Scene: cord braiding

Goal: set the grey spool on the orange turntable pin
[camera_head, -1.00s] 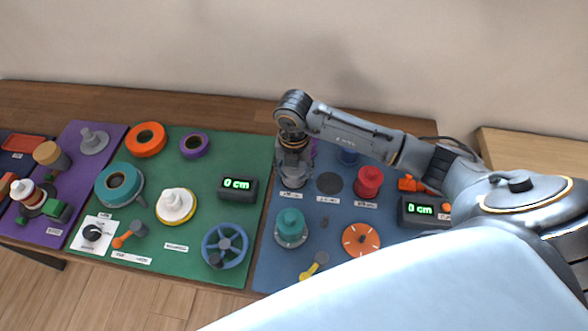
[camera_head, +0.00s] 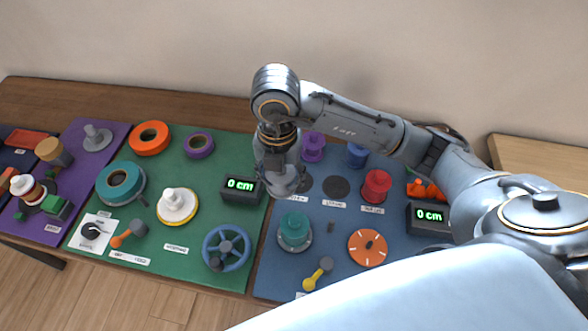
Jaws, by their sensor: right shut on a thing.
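The grey spool (camera_head: 284,185) hangs under my right gripper (camera_head: 276,164), which is shut on it. The gripper hides the upper part of the spool. The spool is above the left back part of the blue mat, beside the black digital display on the green mat. The orange turntable (camera_head: 367,250) lies flat on the blue mat, lower right of the held spool. A small dark pin (camera_head: 369,243) stands at its middle, with nothing on it. My left gripper is not in view.
Near the turntable are a teal spool (camera_head: 294,230), a red spool (camera_head: 376,185), a purple spool (camera_head: 312,147), a blue spool (camera_head: 357,155), a yellow-handled lever (camera_head: 318,273) and a display (camera_head: 430,216). An empty dark disc (camera_head: 336,187) lies on the blue mat.

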